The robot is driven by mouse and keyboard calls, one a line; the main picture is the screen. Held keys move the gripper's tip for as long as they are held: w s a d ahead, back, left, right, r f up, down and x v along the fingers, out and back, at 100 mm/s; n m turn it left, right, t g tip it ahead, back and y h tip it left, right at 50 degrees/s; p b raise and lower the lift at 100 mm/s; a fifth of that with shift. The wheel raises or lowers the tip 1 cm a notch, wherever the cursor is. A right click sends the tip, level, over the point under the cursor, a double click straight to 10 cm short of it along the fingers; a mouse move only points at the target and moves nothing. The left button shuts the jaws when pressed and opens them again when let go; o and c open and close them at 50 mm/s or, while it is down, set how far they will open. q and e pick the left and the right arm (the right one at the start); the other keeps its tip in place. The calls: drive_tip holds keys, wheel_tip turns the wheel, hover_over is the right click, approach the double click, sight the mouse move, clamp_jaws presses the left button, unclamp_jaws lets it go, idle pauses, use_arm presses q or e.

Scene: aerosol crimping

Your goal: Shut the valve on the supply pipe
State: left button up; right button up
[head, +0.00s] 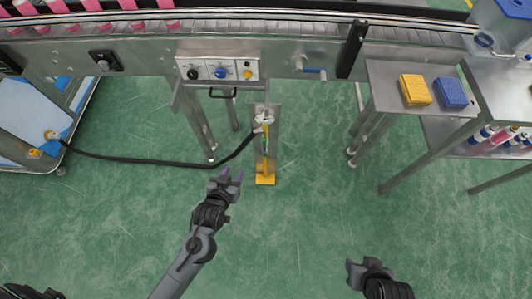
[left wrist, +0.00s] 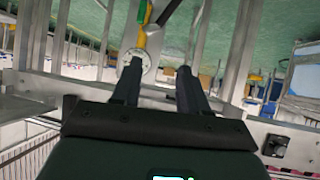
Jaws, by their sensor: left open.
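The supply pipe (head: 264,132) is yellow and runs along a grey post below the conveyor. A small green part (head: 264,145) shows midway along it; I cannot make out whether this is the valve's handle or how it is turned. My left gripper (head: 230,173) is open and empty, to the left of the pipe's lower end and apart from it in the picture. The left wrist view shows the open fingers (left wrist: 158,70), with the yellow pipe (left wrist: 141,40) and a pale round flange (left wrist: 138,64) beyond the left finger. My right gripper (head: 355,269) is at the bottom right, far from the pipe.
A black hose (head: 150,161) runs from the pipe to a cart at the left. A control box (head: 218,70) hangs on the conveyor above. A steel side table (head: 385,78) holds a yellow block (head: 415,90) and a blue block (head: 450,93). The green floor in front is clear.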

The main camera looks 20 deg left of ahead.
use_arm(q)
drive_tip(key=w+d+f+n+t+y+b, duration=0.1)
drive_tip(key=w+d+f+t+y+b, duration=0.2)
drive_tip(key=f+b, duration=0.5)
drive_tip(key=t+y+b, duration=0.1)
drive_tip(key=t+b, duration=0.2)
drive_tip(key=b, duration=0.4)
approach(264, 144)
drive_tip(key=shift+n, duration=0.3)
drive_tip(key=b+x, duration=0.4)
drive_tip(key=x, duration=0.3)
drive_tip(key=shift+w+d+r+b, duration=0.1)
drive_tip(key=shift+b, duration=0.2)
drive_tip(key=shift+w+a+r, duration=0.1)
drive_tip(key=shift+w+a, duration=0.15)
drive_tip(key=shift+w, duration=0.4)
use_arm(e)
wheel_tip(264, 144, down, 22)
drive_tip(key=shift+d, duration=0.3)
drive_tip(key=shift+f, duration=0.1)
use_arm(q)
clamp_jaws()
use_arm(e)
drive_tip(key=shift+d, duration=0.1)
